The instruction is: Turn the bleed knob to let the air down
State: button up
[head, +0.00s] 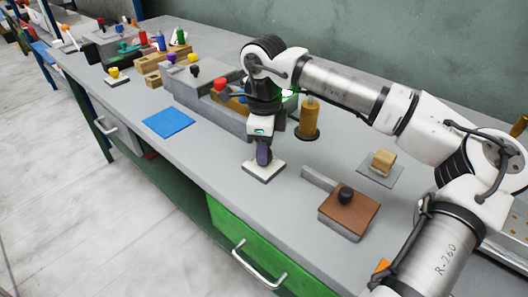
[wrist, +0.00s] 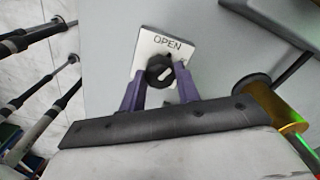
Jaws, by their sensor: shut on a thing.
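The bleed knob (wrist: 160,70) is a dark round knob with a pale pointer mark. It sits on a white square plate (wrist: 150,42) marked OPEN, which also lies on the bench in the head view (head: 266,175). My gripper (wrist: 158,84) has its two purple fingers on either side of the knob, shut on it. In the head view my gripper (head: 264,158) points straight down over the plate and hides the knob. The pointer is slanted in the wrist view; the plate's smaller markings are too small to read.
A yellow-brown cylinder (head: 309,120) stands to the right of my gripper, and a brown-topped block with a black knob (head: 346,208) is nearer. A grey console (head: 205,98) stands behind. A blue mat (head: 168,122) lies to the left. Bare bench surrounds the plate.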

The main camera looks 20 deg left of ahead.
jog(key=n+b, duration=0.1)
jog(key=n, duration=0.3)
jog(key=shift+n, duration=0.4)
dwell(0.4)
jog(key=o, duration=1)
notch_tip(320, 180, up, 14)
jog(key=shift+f, duration=0.1)
